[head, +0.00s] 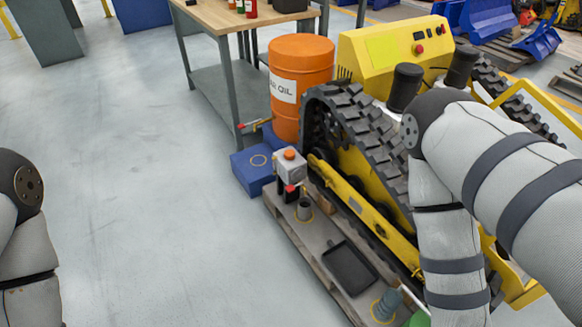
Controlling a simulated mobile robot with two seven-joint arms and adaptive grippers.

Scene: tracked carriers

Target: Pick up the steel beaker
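The steel beaker looks to be the small grey open-topped cylinder (304,209). It stands upright on a wooden pallet (318,243), by a yellow ring mark, beside the yellow tracked machine. Neither of my grippers shows in the head view. My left arm is only partly visible at the left edge. My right arm crosses the right side in front of the machine and runs out at the bottom, with its hand out of frame.
On the pallet, a black tray (350,267) and a grey-green coiled item (387,304) lie nearer me. A grey box with an orange knob (290,165) is just behind the beaker. A blue box (250,172) and an orange oil drum (300,85) stand farther back. The left floor is clear.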

